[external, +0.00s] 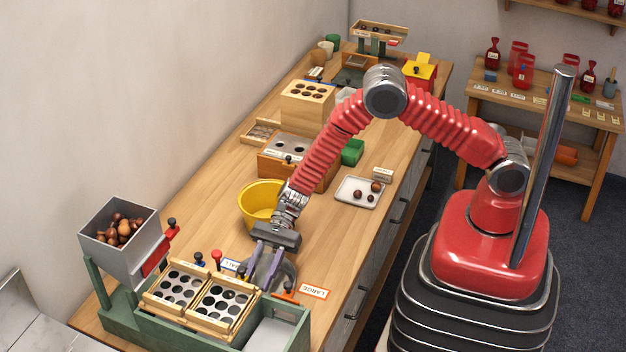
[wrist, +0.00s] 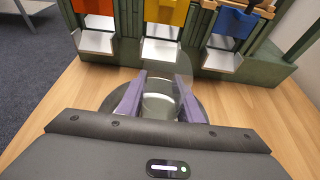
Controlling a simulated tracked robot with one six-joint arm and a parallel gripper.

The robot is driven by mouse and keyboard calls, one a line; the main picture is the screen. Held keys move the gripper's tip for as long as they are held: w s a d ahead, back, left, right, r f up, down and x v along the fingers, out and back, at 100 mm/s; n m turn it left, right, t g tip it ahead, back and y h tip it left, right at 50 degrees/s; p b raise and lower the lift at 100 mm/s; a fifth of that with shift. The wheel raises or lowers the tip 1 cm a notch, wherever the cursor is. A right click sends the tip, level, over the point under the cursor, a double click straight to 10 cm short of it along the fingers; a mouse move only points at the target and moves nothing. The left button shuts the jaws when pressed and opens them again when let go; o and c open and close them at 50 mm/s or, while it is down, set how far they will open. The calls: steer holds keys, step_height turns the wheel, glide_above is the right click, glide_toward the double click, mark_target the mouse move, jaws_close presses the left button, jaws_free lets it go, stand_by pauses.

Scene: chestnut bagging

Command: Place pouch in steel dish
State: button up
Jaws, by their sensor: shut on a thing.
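My gripper (external: 264,266) points down beside the sorting stand, its purple fingers shut on a clear, see-through pouch. In the wrist view, the pouch (wrist: 160,104) shows between the two fingers of my gripper (wrist: 161,80). A round grey steel dish (external: 288,272) lies on the bench around and below the fingertips. The fingers hide part of it. I cannot tell whether the pouch touches the dish.
A yellow bowl (external: 258,204) stands behind my wrist. A white tray (external: 346,188) holds chestnuts. The bench (external: 345,245) is bare to the right.

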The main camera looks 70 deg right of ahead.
mark_target(274, 254)
steer(key=o, duration=1.1)
steer(key=shift+d, duration=4.65)
steer(key=shift+r, duration=0.1)
